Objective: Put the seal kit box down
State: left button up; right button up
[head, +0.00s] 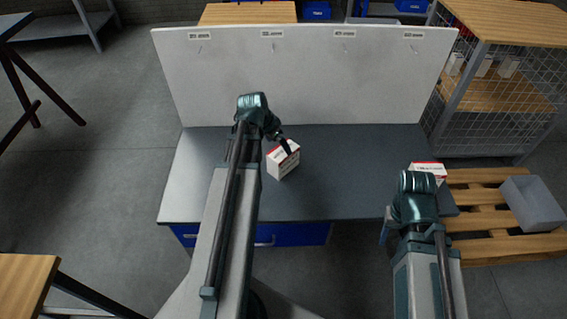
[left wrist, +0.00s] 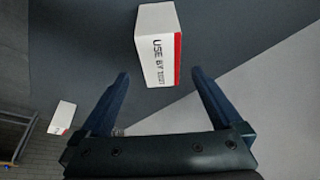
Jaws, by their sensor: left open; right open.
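A white box with a red band, likely the seal kit box (head: 283,160), stands on the dark grey workbench top (head: 330,180) near its middle. In the left wrist view the box (left wrist: 156,45) shows "USE BY" print on one side. My left gripper (head: 287,147) is at the box and open. In the left wrist view its fingers lie apart on either side of the box's near end, with visible gaps. My right gripper (head: 388,226) is near the bench's front right, away from this box; its fingers are mostly hidden by the arm.
A second white and red box (head: 428,170) sits at the bench's right edge, close to my right arm. A white panel (head: 310,75) with labelled hooks stands along the back. A wooden pallet (head: 490,215) with a grey bin (head: 533,205) is at right. The bench's left side is clear.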

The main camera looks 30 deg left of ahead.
aim_at(282, 151)
pick_arm(q)
jog(key=b+x, duration=0.4)
jog(key=x, duration=0.1)
jog(key=shift+w+f, duration=0.15)
jog(key=shift+f, duration=0.15)
jog(key=shift+b+x, duration=2.45)
jog(key=shift+x, duration=0.05)
jog(key=shift+f, duration=0.3)
grip_shut()
jog(key=shift+r, duration=0.2)
